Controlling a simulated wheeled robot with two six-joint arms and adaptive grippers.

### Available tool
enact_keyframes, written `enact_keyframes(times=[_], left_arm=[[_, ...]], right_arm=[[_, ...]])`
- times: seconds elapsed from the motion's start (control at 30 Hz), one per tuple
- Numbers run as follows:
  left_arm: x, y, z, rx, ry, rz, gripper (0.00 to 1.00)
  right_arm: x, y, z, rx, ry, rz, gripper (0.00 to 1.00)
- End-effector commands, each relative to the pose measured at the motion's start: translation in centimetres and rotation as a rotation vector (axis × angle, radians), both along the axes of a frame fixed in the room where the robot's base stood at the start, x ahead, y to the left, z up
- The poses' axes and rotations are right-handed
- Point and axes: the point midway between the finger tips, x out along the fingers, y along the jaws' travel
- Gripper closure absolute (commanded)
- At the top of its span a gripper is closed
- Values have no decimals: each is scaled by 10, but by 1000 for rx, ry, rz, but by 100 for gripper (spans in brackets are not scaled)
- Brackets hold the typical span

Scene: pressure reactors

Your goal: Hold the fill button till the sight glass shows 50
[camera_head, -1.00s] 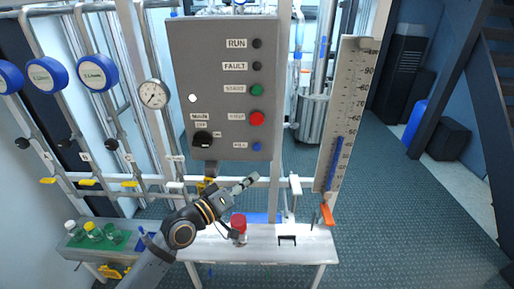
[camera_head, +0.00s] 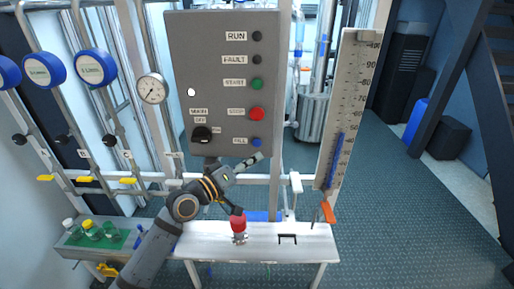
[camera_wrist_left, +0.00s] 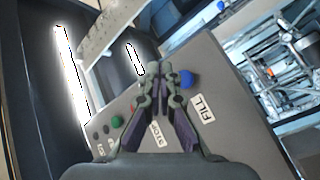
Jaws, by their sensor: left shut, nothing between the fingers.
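The grey control panel (camera_head: 220,80) faces me and carries the blue fill button (camera_head: 256,142) at its lower right. My left gripper (camera_head: 258,157) is shut and empty, its tips just below the button. In the left wrist view the shut fingertips (camera_wrist_left: 163,68) lie beside the blue button (camera_wrist_left: 188,79) and its FILL label (camera_wrist_left: 202,108); contact cannot be told. The sight glass (camera_head: 345,110) stands right of the panel on a tilted-looking scale board. Its blue column (camera_head: 335,160) ends around the scale's middle; the exact number is too small to read. My right gripper is out of view.
A red stop button (camera_head: 257,113) and a green start button (camera_head: 257,84) sit above the fill button. A red-topped item (camera_head: 238,224) stands on the bench (camera_head: 310,235) below. An orange handle (camera_head: 328,212) is under the sight glass.

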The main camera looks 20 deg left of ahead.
Motion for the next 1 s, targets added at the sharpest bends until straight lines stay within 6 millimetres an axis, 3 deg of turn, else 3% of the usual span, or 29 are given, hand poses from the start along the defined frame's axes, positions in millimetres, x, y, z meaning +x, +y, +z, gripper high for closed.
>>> enact_keyframes(times=[0.1, 0.33, 1.0], left_arm=[[16, 5, -3, -1, -2, 1, 100], [32, 9, -1, -1, -1, 0, 100], [35, 10, 0, -1, 0, 0, 100]], right_arm=[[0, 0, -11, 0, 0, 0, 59], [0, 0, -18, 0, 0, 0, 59], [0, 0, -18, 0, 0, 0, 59]])
